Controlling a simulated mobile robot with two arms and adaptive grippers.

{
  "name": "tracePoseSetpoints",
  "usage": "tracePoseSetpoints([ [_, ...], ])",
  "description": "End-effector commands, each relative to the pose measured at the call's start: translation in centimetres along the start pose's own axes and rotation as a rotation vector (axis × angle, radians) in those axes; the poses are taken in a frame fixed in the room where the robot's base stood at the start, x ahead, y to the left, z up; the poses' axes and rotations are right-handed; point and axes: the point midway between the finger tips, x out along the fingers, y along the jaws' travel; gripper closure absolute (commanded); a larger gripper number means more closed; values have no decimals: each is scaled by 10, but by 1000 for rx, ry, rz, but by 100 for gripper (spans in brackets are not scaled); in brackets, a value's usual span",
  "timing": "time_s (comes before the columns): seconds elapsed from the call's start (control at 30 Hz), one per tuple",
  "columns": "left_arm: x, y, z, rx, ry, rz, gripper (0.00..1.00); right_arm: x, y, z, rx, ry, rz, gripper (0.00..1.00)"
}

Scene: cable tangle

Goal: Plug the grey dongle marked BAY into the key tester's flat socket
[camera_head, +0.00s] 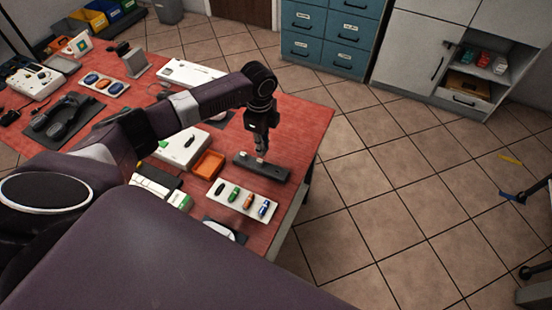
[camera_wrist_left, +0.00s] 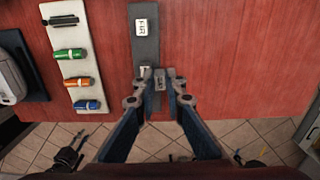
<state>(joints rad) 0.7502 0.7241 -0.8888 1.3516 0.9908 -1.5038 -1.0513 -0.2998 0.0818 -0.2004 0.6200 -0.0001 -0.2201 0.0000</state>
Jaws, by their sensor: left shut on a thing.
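My left gripper (camera_head: 262,150) points down over a dark grey bar (camera_head: 275,174) near the right end of the red table. In the left wrist view, its fingers (camera_wrist_left: 159,76) are shut on a small grey piece (camera_wrist_left: 159,84), which looks like the grey dongle; its marking is not readable. The dark bar (camera_wrist_left: 145,50) lies just beyond and beside it, with a white label of unclear letters. I cannot tell if the piece touches the bar. A flat white box (camera_head: 180,150) with a dark part on top stands to the left. Which object is the key tester is unclear. My right gripper is not in view.
A white strip (camera_head: 229,207) holds black, green, orange and blue sticks beside the bar; it also shows in the left wrist view (camera_wrist_left: 73,79). An orange tray (camera_head: 208,165) stands behind it. The table edge is close by. The table right of the bar is clear.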

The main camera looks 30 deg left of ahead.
Motion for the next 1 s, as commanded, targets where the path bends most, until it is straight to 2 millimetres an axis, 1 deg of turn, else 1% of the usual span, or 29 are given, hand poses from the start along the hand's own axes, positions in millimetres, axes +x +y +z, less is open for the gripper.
tracePoseSetpoints([
  [0.03, 0, -7, 26, -15, -4, -1, 100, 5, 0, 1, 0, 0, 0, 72],
  [0.17, -8, -18, 88, -18, -3, -1, 100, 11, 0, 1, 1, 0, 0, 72],
  [0.2, -10, -20, 108, -17, -3, -1, 100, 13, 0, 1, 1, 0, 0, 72],
  [0.27, -14, -22, 139, -17, -3, 0, 100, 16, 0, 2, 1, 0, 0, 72],
  [0.3, -18, -22, 161, -16, -2, -1, 100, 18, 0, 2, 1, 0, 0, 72],
  [0.37, -24, -20, 192, -13, -1, -2, 100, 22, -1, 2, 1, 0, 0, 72],
  [0.4, -27, -17, 212, -12, -1, -1, 100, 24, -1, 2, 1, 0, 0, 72],
  [0.5, -36, -9, 257, -4, 0, -1, 100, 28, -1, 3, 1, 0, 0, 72],
  [0.6, -44, 2, 291, 4, 1, -1, 100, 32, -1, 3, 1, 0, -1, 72],
  [0.7, -50, 11, 315, 12, 1, -1, 100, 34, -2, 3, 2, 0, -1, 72],
  [0.8, -53, 16, 327, 19, 0, -1, 100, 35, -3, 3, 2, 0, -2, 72],
  [0.9, -54, 19, 332, 24, 0, 0, 100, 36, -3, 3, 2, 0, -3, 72],
  [1.0, -52, 19, 333, 25, 0, 0, 100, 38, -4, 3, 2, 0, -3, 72],
])
